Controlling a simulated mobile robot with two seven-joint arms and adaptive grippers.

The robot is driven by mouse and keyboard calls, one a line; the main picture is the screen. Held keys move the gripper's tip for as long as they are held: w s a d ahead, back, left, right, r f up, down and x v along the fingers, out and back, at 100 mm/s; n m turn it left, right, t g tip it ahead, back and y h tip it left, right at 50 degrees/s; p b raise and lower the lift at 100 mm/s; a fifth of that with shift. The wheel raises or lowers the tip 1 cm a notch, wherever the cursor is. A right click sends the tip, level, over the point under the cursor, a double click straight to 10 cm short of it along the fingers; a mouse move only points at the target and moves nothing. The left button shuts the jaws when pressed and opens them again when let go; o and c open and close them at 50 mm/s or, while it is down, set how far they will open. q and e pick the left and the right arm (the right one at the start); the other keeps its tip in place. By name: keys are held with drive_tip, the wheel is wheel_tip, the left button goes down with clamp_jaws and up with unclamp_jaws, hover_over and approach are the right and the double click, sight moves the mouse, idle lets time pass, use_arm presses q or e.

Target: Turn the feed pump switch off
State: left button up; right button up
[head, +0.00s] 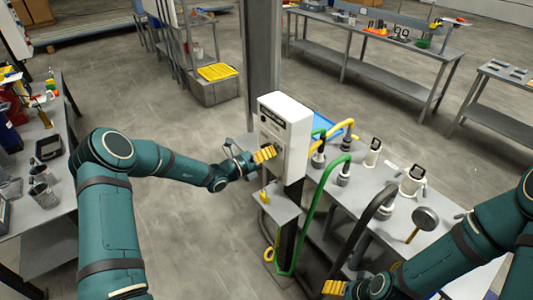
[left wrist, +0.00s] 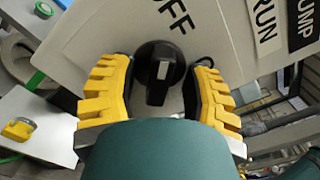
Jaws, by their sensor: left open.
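The white switch box (head: 289,130) stands on a post in the middle of the head view. My left gripper (head: 265,154) is at its front face and hides the switch there. In the left wrist view, the black switch knob (left wrist: 160,73) with a white mark sits between the open yellow fingers of my left gripper (left wrist: 160,95). The fingers are on both sides of it; I cannot tell whether they touch it. Its bar runs roughly upright in the picture, below the OFF label (left wrist: 180,16). The RUN label (left wrist: 263,27) is to the right. My right gripper (head: 335,288) is low in the head view.
A grey bench (head: 345,205) right of the box carries valves, a green hose (head: 319,205), yellow and black hoses and a round gauge (head: 425,218). A small shelf (head: 277,207) juts out below the box. Another bench (head: 62,150) is on the left, with open floor between.

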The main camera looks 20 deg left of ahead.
use_arm(q)
drive_tip(key=v, duration=1.2)
